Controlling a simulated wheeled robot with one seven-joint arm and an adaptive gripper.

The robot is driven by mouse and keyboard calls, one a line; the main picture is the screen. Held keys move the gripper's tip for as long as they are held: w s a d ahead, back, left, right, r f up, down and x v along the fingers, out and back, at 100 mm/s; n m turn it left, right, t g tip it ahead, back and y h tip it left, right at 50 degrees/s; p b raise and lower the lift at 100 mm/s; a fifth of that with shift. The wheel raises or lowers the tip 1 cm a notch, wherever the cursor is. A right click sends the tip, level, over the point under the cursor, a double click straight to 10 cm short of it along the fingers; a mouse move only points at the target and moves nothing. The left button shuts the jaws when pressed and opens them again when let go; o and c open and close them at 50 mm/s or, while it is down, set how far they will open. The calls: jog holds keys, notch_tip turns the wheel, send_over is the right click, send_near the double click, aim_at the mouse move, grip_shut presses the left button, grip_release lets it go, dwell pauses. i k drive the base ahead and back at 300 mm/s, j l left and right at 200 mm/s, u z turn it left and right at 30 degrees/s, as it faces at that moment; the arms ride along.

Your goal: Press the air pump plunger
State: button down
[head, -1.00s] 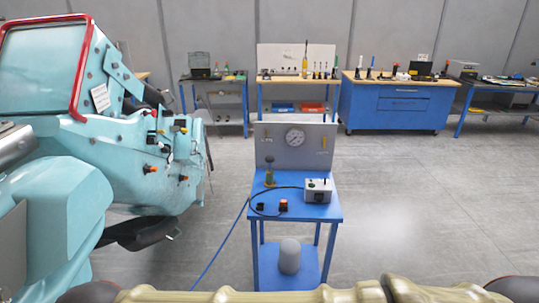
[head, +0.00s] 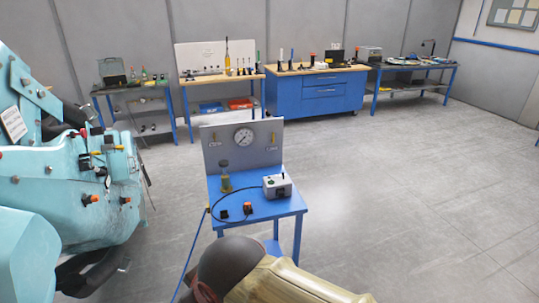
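A small blue stand (head: 290,207) with a grey back panel (head: 265,152) is in the middle of the head view. How far the plunger is pressed is too small to tell. My beige and dark arm shows at the bottom, in front of the stand's lower part. My gripper is not in view.
A pressure gauge (head: 243,137) is on the panel. A grey switch box (head: 278,186) and a blue hose (head: 194,243) are at the stand. A large turquoise machine (head: 60,190) is at left. Workbenches (head: 318,93) line the back wall. Floor at right is clear.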

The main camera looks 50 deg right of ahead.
aim_at(223, 163)
jog(key=i+l, duration=0.85)
jog(key=l+z, duration=0.05)
jog(key=l, duration=0.1)
